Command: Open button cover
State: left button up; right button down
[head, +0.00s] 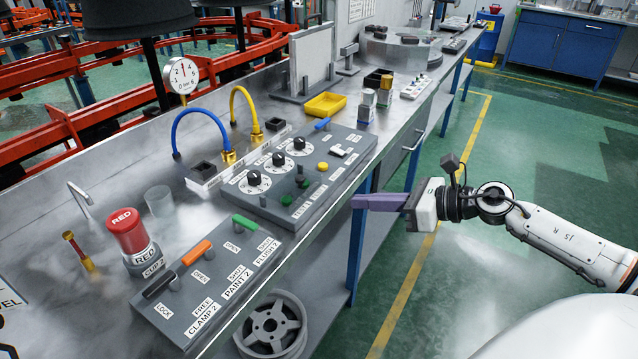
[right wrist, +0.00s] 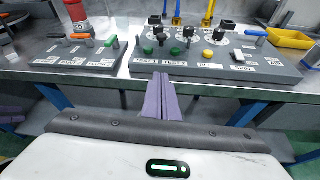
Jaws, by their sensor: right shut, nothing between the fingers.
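A dark grey control panel (head: 272,211) with dials and buttons lies on the steel bench. It carries a yellow button (head: 322,166), green buttons (head: 303,183) and a white switch-like part (head: 338,151). No part is plainly recognisable as a button cover. In the right wrist view the panel (right wrist: 283,75) lies ahead, with the yellow button (right wrist: 208,53) and green buttons (right wrist: 175,52). My right gripper (head: 354,202) has purple fingers, shut and empty, beside the panel at the bench's front edge. Its fingers (right wrist: 156,76) point toward the panel's left part. My left gripper is out of view.
A second panel (head: 240,262) with black, orange and green levers lies nearer. A red-topped container (head: 130,236) and clear cup (head: 159,202) stand behind it. A yellow tray (head: 325,105) stands farther along. The floor right of the bench is open.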

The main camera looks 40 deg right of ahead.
aim_at(302, 185)
jog(key=w+f+n, duration=0.1)
jog(key=w, duration=0.2)
jog(key=w+a+n+g, duration=0.1)
jog(key=w+n, duration=0.1)
jog(key=w, duration=0.1)
jog(key=w+a+f+n, duration=0.1)
jog(key=w, duration=0.2)
jog(key=shift+f+n+h, duration=0.3)
jog(key=shift+h, duration=0.1)
jog(key=shift+w+a+r+p, duration=0.25)
jog(key=shift+a+r+p, duration=0.1)
jog(key=shift+r, duration=0.25)
jog(key=shift+w+a+r+p, duration=0.2)
jog(key=shift+a+r, duration=0.15)
jog(key=shift+r, duration=0.25)
jog(key=shift+w+a+r+g, duration=0.15)
jog(key=shift+w+a+g, duration=0.15)
jog(key=shift+a, duration=0.1)
jog(key=shift+r, duration=0.1)
